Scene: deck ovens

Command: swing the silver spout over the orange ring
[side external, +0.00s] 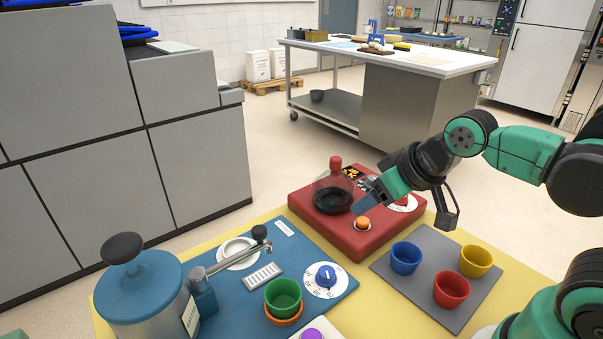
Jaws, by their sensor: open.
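The silver spout (240,256) reaches out from a blue post (203,292) on the blue board, with a black ball knob (259,232) near its outer end. Its tip appears to be over or near a white ring (225,257), behind the orange ring. The orange ring (285,322) lies at the board's front with a green cup (283,295) standing in it, hiding much of it. My gripper (408,207) is open and appears empty, above the red unit, to the right of the spout and well apart from it.
A blue-lidded canister (140,285) stands left of the post. A blue dial (326,277) is right of the cup. The red unit (330,235) carries a glass pot (333,195) and orange knob (362,223). Blue (406,258), red (451,290) and yellow (476,260) cups stand on a grey mat.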

